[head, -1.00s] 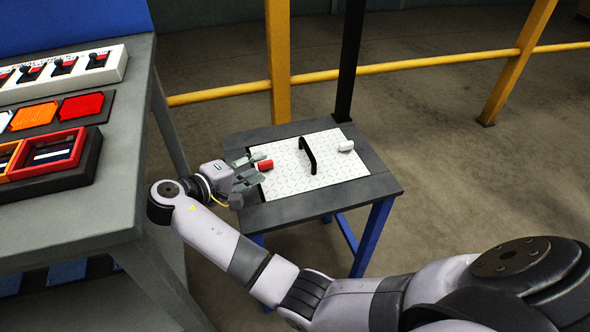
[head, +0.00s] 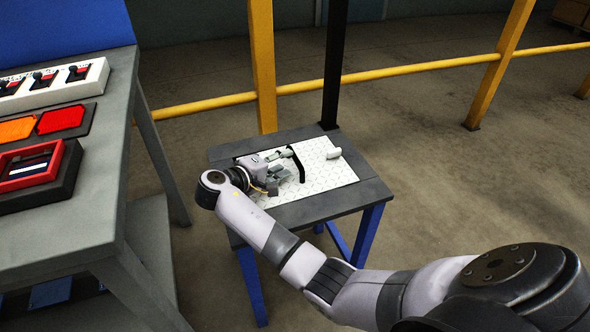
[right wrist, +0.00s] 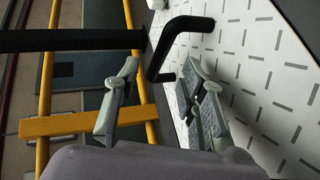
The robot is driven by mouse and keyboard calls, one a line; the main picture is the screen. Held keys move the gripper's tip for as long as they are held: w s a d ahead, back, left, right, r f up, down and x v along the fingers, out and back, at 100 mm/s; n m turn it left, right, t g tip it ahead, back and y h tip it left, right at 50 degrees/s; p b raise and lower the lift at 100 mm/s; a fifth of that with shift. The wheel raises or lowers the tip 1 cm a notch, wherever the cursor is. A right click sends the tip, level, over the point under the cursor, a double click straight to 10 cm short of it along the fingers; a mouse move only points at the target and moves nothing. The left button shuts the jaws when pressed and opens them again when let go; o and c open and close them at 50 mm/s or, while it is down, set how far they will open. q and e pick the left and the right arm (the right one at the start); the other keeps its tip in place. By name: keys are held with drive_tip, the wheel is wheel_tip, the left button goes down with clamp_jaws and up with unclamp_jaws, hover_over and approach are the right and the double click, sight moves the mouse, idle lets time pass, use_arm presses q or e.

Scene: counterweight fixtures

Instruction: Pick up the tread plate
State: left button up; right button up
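The tread plate (head: 325,177) is a white, raised-pattern plate lying flat on a small dark-topped table. A black bar handle (head: 299,166) stands up from its middle. In the right wrist view the plate (right wrist: 255,75) fills the right side, and the handle (right wrist: 180,28) is just beyond the fingertips. My right gripper (head: 286,163) is open, low over the left part of the plate, its fingers pointing at the handle. In the right wrist view the open gripper (right wrist: 160,72) has nothing held between its fingers. My left gripper is out of view.
A white knob (head: 334,153) sits on the plate's far right part. A black post (head: 335,65) and a yellow post (head: 262,65) rise behind the small table (head: 372,188). A grey workbench (head: 95,215) with switches and coloured panels stands at left. Floor is clear at right.

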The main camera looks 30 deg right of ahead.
sight(290, 161)
drive_tip(key=x, duration=0.3)
drive_tip(key=shift+w+d+f, duration=0.1)
drive_tip(key=shift+d+f, duration=0.05)
drive_tip(key=shift+d, duration=0.15)
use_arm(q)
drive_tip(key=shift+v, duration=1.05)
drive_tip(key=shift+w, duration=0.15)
use_arm(e)
clamp_jaws()
